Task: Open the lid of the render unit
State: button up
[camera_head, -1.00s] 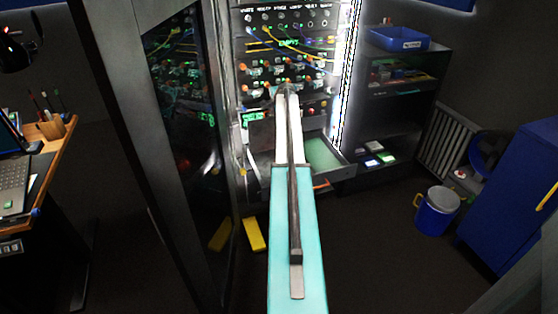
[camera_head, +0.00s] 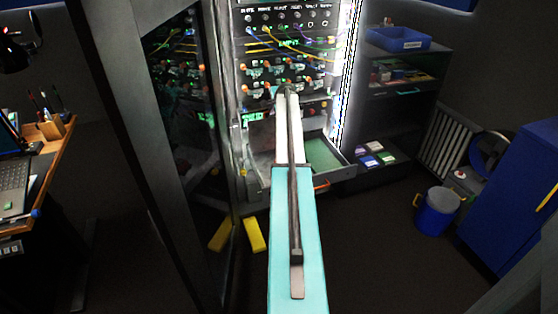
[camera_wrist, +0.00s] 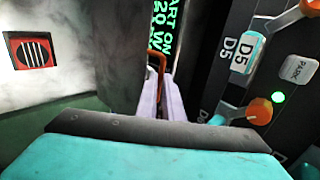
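My gripper (camera_wrist: 164,102) is at the lower part of the rack, its two pale lilac fingers close together around a thin orange handle (camera_wrist: 157,66). The handle stands against a dark grey panel (camera_wrist: 122,60) that looks like the lid of the render unit, raised on edge. Left of it, a hazy, pale grey interior (camera_wrist: 60,75) with a red-framed grille is visible. In the head view, my gripper (camera_head: 287,92) reaches the rack, and the pale, hazy unit (camera_head: 262,143) shows left of my arm. My arm hides part of it.
An open drawer with a green bottom (camera_head: 322,155) juts out right of my arm. A rack panel with orange knobs (camera_wrist: 258,110) is close on my gripper's right. A dark glass door (camera_head: 190,150) stands at left. A blue bucket (camera_head: 437,212) is on the floor at right.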

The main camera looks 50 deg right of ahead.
jog(key=shift+o, duration=1.2)
jog(key=shift+s+a+r+p, duration=0.15)
jog(key=shift+s+r, duration=0.05)
jog(key=shift+r, duration=0.45)
jog(key=shift+s+a+r+p, duration=0.15)
jog(key=shift+r, duration=0.5)
jog(key=v, duration=0.1)
jog(key=p+v, duration=0.1)
jog(key=v, duration=0.2)
jog(key=shift+s+a+f+p, duration=0.1)
jog(key=shift+s+f+p, duration=0.1)
jog(key=shift+s+p, duration=0.1)
